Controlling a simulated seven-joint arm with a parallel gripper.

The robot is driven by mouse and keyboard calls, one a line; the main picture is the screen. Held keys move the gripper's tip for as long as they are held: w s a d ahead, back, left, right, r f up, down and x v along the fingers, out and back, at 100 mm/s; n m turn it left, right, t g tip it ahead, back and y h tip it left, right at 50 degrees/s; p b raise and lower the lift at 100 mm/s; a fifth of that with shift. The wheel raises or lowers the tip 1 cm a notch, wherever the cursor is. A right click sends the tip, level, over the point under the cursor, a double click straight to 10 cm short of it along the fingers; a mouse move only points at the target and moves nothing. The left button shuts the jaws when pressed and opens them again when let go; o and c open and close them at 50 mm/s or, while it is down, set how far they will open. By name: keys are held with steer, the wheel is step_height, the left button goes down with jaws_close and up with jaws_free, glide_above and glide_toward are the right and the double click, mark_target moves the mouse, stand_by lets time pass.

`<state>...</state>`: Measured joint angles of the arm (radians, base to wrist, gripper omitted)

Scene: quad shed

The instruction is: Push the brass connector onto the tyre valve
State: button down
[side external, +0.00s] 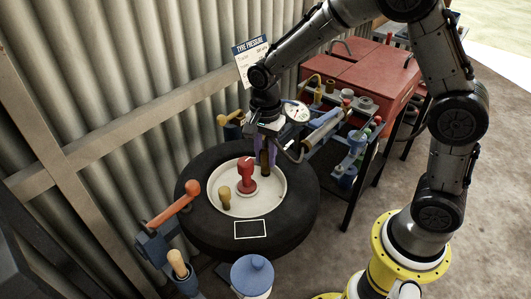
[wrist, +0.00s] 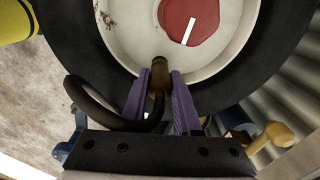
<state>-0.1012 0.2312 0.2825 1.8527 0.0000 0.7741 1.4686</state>
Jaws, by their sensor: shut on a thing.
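My gripper (wrist: 160,98) has two purple fingers. They are shut on the brass connector (wrist: 158,76), a short brownish cylinder with a dark hose (wrist: 95,105) curving off to the left in the wrist view. In the side view my gripper (side external: 265,152) points down over the right part of the pale wheel rim (side external: 270,205), and the connector's lower end is close to the rim. The black tyre (side external: 300,222) lies flat around the rim. I cannot make out the tyre valve; whether the connector touches it cannot be told.
A red knob (side external: 247,178) and a tan peg (side external: 224,195) stand on the rim. A pressure gauge (side external: 297,111) and tool holders are behind right, near a red toolbox (side external: 365,75). A blue-lidded pot (side external: 252,275) stands in front; a corrugated wall is left.

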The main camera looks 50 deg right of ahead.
steer(key=shift+f, duration=0.15)
steer(key=c, duration=0.9)
jaws_free()
